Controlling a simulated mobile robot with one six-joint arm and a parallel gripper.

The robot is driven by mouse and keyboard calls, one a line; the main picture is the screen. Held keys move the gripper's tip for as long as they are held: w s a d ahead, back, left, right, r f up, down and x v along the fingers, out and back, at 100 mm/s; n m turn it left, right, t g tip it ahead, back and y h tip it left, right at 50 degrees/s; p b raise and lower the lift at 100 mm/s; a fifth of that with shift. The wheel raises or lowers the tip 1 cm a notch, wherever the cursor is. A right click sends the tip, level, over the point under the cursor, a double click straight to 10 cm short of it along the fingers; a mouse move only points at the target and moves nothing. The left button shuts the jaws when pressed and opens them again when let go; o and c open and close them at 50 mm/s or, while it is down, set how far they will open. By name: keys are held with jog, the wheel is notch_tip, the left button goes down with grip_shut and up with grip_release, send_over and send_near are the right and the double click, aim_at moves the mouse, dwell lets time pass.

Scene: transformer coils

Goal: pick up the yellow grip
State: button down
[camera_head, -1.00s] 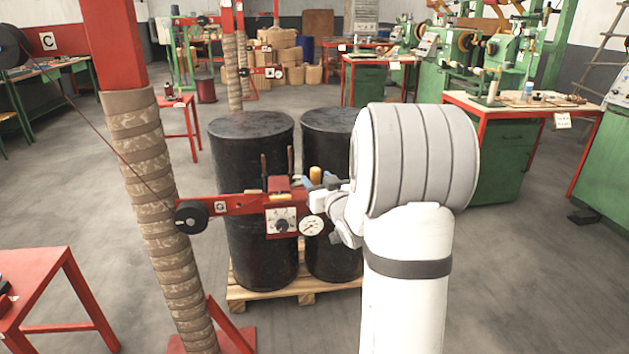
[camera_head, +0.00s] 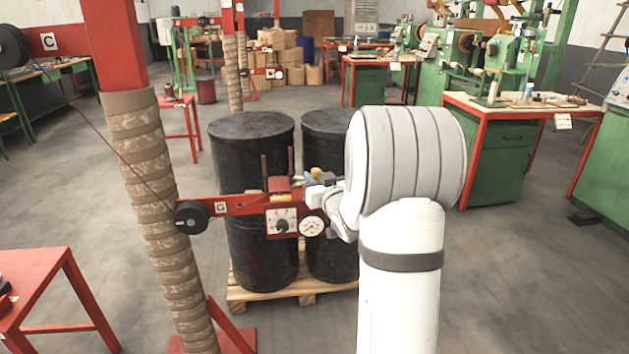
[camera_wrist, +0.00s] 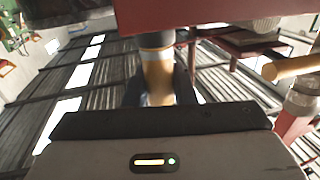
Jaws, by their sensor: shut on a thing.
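The yellow grip (camera_wrist: 156,72) shows in the wrist view as a tan-yellow cylinder with a dark and pale band at its upper end, against a red part. My gripper (camera_wrist: 159,90) has its dark fingers on both sides of it, shut on it. In the head view a small yellow top of the grip (camera_head: 316,172) shows above the red arm fixture (camera_head: 240,204), beside a blue part. My wrist and arm hide most of the gripper in the head view.
The red fixture carries a square dial box (camera_head: 281,222) and a round gauge (camera_head: 312,226). Two black drums (camera_head: 252,126) stand on a pallet behind it. A wrapped post (camera_head: 150,200) stands left. A tan rod (camera_wrist: 290,67) lies right in the wrist view.

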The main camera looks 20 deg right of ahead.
aim_at(315, 169)
notch_tip(315, 169, up, 10)
jog(key=shift+p, duration=1)
jog(key=c, duration=1.7)
grip_release()
jog(key=shift+c, duration=0.2)
grip_shut()
jog(key=shift+f+b, duration=0.15)
jog(key=shift+b, duration=0.25)
jog(key=shift+w+h+b, duration=0.1)
jog(key=shift+h+b, duration=0.2)
jog(key=shift+b, duration=0.25)
jog(key=m+h+b, duration=0.1)
jog(key=b, duration=0.2)
jog(key=shift+f+h, duration=0.1)
jog(key=shift+h, duration=0.3)
jog(key=shift+m+g+h+b, duration=0.3)
jog(key=shift+m+h+b, duration=0.2)
jog(key=shift+b, duration=0.6)
jog(key=shift+h+b, duration=0.3)
jog(key=shift+b, duration=0.35)
